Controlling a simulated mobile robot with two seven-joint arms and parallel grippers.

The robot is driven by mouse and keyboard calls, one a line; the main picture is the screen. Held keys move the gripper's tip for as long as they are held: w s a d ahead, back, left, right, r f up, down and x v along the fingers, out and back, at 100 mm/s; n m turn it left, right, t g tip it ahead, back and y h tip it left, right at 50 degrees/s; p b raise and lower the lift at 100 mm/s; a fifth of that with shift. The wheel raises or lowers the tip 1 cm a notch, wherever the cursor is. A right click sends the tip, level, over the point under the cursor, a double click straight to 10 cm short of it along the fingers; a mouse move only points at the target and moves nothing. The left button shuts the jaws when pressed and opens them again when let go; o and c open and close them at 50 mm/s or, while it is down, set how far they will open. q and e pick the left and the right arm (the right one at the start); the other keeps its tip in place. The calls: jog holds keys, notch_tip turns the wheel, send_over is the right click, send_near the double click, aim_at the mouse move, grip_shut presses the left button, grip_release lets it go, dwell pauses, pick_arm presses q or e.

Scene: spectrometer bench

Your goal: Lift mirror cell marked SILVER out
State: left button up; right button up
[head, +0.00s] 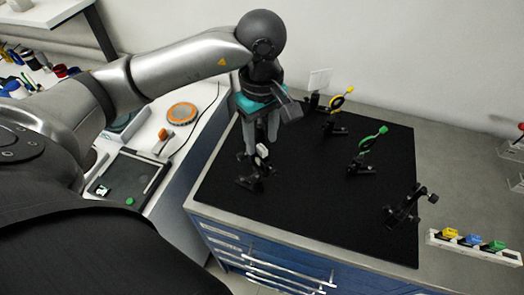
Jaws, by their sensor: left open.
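My left gripper (261,143) points down over the left part of the black breadboard (310,210). It is open, its two fingers apart above a small black mount (252,182). A small pale piece (262,151) shows at the top of this mount, between or just behind the fingertips; I cannot tell whether they touch it. No SILVER marking is legible, so I cannot tell which part is the mirror cell. Another black mount (404,208) stands at the board's right side. My right gripper is not in view.
A white rack (470,246) with yellow, blue and green pieces is at the right. A dark tray (130,180) lies at the left. The board's front middle is clear.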

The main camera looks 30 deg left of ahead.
pick_arm(q)
jog(key=shift+f, duration=1.1)
grip_shut()
